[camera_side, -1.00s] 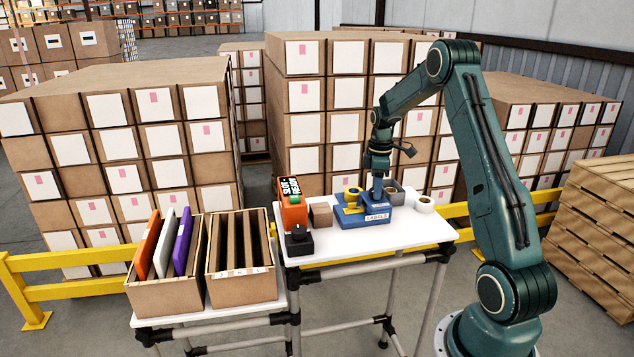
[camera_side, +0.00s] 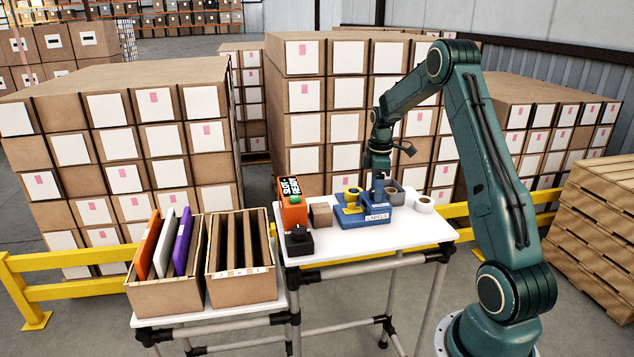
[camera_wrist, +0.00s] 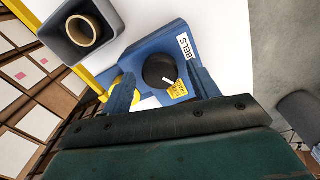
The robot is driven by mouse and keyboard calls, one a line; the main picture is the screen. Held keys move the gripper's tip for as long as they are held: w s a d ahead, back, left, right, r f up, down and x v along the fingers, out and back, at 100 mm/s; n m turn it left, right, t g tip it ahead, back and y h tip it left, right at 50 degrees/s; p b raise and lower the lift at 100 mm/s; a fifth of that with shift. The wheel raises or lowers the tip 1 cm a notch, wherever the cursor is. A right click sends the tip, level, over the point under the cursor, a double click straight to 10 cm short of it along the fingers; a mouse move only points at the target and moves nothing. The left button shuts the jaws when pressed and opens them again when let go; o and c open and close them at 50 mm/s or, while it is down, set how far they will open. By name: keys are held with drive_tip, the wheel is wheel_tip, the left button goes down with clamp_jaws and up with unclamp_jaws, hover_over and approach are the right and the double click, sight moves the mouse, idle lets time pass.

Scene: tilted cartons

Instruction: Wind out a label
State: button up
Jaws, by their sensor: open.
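The blue label dispenser (camera_side: 350,221) stands on the white table, with "LABELS" on its front and a yellow roll (camera_side: 352,197) on top. In the wrist view the dispenser (camera_wrist: 140,50) carries a black knob (camera_wrist: 159,72) with a white pointer mark. A yellow printed label (camera_wrist: 177,89) shows beside the knob. My gripper (camera_side: 378,195) is over the right part of the dispenser, pointing down. In the wrist view my gripper (camera_wrist: 165,88) is open, with one blue finger on each side of the knob. I cannot tell whether the fingers touch it.
A grey bin (camera_wrist: 62,28) holding a roll (camera_wrist: 84,30) stands beside the dispenser. The table front (camera_side: 400,235) is clear.

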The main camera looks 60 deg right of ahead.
wheel_tip(320, 180, up, 14)
idle(0.8)
drive_tip(key=s+a+r+m+t, duration=0.1)
drive_tip(key=a+r, duration=0.2)
drive_tip(key=a, duration=0.4)
drive_tip(key=s+a+r+m+t+h, duration=0.1)
drive_tip(key=s+a+r, duration=0.15)
drive_tip(key=a, duration=0.55)
drive_tip(key=a+r+m+t, duration=0.1)
drive_tip(key=a+r, duration=0.2)
drive_tip(key=a, duration=0.4)
drive_tip(key=s+a+f+m+t+y, duration=0.1)
drive_tip(key=s+a+f+m+t, duration=0.1)
drive_tip(key=s+a, duration=1.2)
wheel_tip(320, 180, down, 2)
drive_tip(key=shift+s+f+m+t, duration=0.15)
drive_tip(key=shift+s+m+t, duration=0.15)
drive_tip(key=shift+s+m, duration=0.15)
